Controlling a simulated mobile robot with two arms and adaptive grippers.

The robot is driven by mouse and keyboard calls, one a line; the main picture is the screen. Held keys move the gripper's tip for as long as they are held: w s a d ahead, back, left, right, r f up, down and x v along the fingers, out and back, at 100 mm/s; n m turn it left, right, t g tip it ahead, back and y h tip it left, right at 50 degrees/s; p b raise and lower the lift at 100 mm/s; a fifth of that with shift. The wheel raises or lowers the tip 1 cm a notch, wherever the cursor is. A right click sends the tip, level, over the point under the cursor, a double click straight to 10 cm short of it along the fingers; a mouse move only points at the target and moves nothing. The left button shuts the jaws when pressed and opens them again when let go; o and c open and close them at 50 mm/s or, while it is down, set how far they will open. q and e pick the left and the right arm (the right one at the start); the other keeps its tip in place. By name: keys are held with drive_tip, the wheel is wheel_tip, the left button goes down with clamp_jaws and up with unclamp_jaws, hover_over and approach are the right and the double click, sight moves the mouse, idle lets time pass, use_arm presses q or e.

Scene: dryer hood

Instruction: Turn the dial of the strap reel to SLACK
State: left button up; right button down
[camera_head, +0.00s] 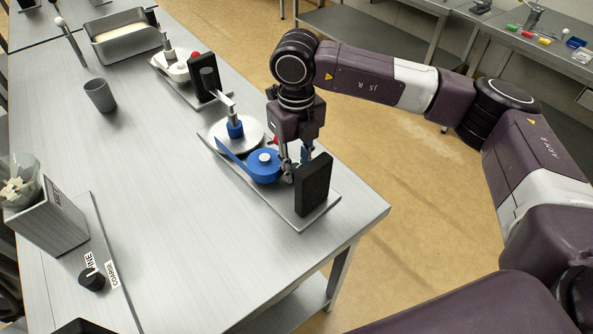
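A device with a blue reel (264,166) and blue strap (230,151) sits on a grey base plate (311,214) near the table's right edge. I take it to be the strap reel. A pale disc (222,132) with a blue-collared post stands behind the blue reel, and a black block (313,184) stands at the near end. My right gripper (294,163) points down beside the blue reel, close to the black block. Its fingers are small and partly hidden, so contact and opening are unclear. I cannot make out a SLACK marking. My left gripper is not in view.
A similar device with a red part (184,75) stands behind. At the left are a grey cup (100,95), a tray (125,36), a grey box (47,222) and a black dial (92,279) labelled COARSE. The table (170,220) is clear in the middle.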

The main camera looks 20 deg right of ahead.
sight(296, 168)
drive_tip(key=shift+r+m+b, duration=0.1)
drive_tip(key=shift+m+b, duration=0.2)
drive_tip(key=shift+m, duration=0.3)
drive_tip(key=c, duration=1.6)
unclamp_jaws()
wheel_tip(296, 168, up, 12)
